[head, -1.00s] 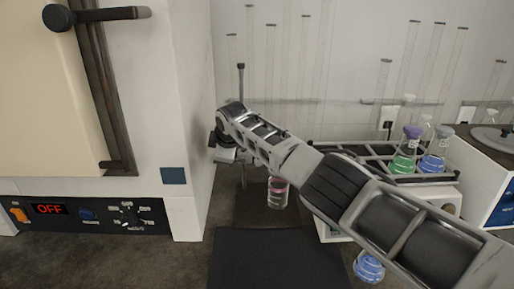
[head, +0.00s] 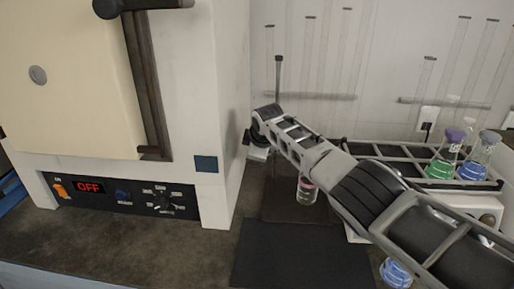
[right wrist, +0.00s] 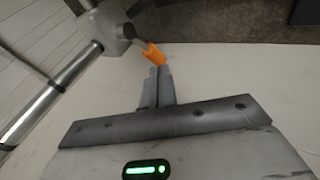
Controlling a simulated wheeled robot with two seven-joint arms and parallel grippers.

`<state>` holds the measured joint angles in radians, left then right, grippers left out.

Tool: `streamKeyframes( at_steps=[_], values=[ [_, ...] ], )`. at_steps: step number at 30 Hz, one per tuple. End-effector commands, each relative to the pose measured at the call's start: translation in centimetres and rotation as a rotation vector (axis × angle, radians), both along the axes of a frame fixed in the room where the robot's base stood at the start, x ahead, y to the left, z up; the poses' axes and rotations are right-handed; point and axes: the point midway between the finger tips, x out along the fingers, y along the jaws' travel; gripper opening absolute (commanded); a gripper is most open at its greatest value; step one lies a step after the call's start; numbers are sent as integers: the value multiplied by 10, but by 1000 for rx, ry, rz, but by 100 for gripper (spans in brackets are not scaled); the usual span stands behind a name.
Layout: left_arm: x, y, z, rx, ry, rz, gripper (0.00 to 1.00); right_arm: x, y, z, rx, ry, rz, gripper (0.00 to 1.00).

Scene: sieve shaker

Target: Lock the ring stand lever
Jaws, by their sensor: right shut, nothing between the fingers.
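The ring stand's thin dark rod (head: 279,75) rises behind my right arm in the head view. In the right wrist view its shiny rod (right wrist: 48,98) runs along the left, with a grey clamp block (right wrist: 108,27) at the top. An orange lever (right wrist: 153,56) sticks out from the block. My right gripper (right wrist: 159,71) is shut and empty, its fingertips right at the lever's free end. I cannot tell whether they touch it. In the head view my right arm hides the clamp and lever. My left gripper is not in view.
A large oven (head: 110,100) with its display reading OFF stands close on the left. A flask (head: 307,191) is below my right arm, near a black mat (head: 300,255). A rack (head: 395,155) with coloured flasks stands on the right.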

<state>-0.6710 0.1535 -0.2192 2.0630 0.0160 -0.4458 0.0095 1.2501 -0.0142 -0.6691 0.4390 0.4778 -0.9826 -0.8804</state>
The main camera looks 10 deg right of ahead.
Motion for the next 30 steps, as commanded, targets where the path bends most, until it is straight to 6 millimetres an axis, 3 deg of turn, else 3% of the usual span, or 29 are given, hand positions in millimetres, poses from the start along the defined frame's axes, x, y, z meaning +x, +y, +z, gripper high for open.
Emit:
streamKeyframes(
  at_steps=[11,24,26,30],
  values=[
    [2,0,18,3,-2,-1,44,-3,-9,3,0,0,0,0],
    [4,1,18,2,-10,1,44,-3,-9,2,0,0,0,0],
    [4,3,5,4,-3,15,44,-3,-9,2,0,0,0,0],
    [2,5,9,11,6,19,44,-9,-10,15,2,-1,1,0]
  ],
)
